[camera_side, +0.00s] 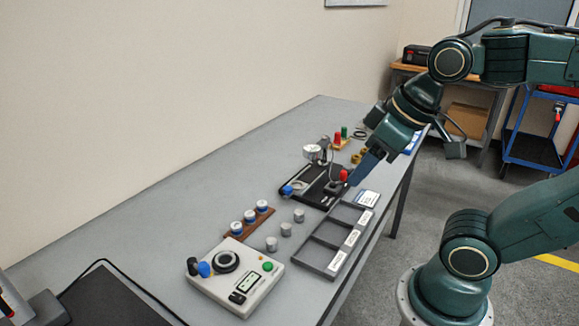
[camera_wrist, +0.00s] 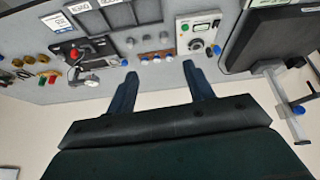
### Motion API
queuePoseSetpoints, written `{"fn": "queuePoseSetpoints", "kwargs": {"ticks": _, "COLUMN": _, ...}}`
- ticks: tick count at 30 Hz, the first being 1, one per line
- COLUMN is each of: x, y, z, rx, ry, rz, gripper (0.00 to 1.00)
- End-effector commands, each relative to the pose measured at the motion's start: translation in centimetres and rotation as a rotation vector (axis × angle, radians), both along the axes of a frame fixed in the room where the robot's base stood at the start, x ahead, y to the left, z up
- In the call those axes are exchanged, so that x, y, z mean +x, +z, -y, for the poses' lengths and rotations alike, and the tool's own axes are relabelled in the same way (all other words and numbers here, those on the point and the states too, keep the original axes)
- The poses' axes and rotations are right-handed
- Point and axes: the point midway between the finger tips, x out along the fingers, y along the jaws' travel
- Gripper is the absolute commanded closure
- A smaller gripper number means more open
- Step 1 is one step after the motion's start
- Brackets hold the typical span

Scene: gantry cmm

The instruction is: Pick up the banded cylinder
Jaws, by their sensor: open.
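Several small grey cylinders, one of them (camera_side: 286,229), stand on the grey table between a brown rack and a dark tray. They also show in the wrist view, one of them (camera_wrist: 146,38). They are too small to tell which, if any, carries a band. The brown rack (camera_side: 229,236) holds blue-and-white round pieces in a row. My gripper (camera_side: 356,183) is above the table by the tray's far end, apart from the cylinders. In the wrist view my gripper (camera_wrist: 160,69) has its two blue fingers spread, with nothing between them.
The dark compartment tray (camera_side: 350,237) lies along the right table edge. A white control box (camera_side: 232,302) stands at the near end. A black-based gauge stand (camera_side: 325,200) with a red knob (camera_side: 343,176) is beside my gripper. Red and green pieces (camera_side: 337,138) stand farther back.

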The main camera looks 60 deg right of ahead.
Motion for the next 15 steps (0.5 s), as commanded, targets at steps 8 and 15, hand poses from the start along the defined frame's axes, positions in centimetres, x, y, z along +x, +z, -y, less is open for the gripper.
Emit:
{"fn": "queuePoseSetpoints", "kwargs": {"ticks": 8, "x": 4.1, "y": 1.2, "z": 0.6, "rx": -0.101, "ry": 0.191, "rz": -0.069, "gripper": 0.48}}
{"fn": "queuePoseSetpoints", "kwargs": {"ticks": 15, "x": 8.7, "y": 1.5, "z": 1.5, "rx": -0.192, "ry": 0.407, "rz": -0.137, "gripper": 0.48}}
